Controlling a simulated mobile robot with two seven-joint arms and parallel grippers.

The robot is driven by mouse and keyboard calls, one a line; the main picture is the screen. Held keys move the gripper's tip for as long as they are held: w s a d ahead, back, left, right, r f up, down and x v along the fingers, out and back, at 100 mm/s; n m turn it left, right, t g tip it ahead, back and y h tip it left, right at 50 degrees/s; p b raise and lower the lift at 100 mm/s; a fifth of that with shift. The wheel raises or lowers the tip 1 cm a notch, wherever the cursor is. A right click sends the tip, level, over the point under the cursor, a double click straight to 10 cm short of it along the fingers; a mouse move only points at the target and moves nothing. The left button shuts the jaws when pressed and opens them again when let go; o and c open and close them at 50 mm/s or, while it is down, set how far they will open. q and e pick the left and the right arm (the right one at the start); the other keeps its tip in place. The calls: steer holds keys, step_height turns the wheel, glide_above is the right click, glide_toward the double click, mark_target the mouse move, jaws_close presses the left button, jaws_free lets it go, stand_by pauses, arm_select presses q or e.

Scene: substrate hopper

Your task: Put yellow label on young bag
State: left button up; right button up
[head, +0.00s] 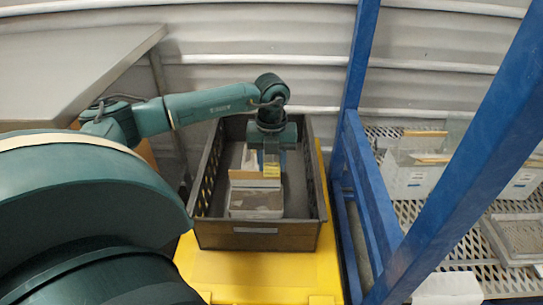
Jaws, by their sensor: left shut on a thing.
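A small yellow label (271,170) shows at the fingertips of my left gripper (270,160), which reaches down into a dark grey crate (257,230). The gripper is shut on the label. Just below and in front of it, a pale, box-shaped bag (257,212) with a brown top and a raised back flap sits in the crate. The label is close to the bag's upper right edge; I cannot tell whether they touch. My right gripper is not in view.
The crate's slotted walls rise around the gripper. It stands on a yellow base (230,272). A blue frame (352,130) stands right of it, with perforated shelves holding several pale containers (412,182). A grey table (70,65) is at upper left.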

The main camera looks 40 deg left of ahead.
arm_select(q)
steer(key=shift+s+d+f, duration=0.25)
steer(key=shift+f, duration=0.15)
stand_by(0.4)
steer(key=o, duration=0.9)
steer(key=shift+o, duration=0.6)
steer(key=shift+a, duration=0.15)
steer(key=o, duration=0.4)
steer(key=shift+o, duration=0.2)
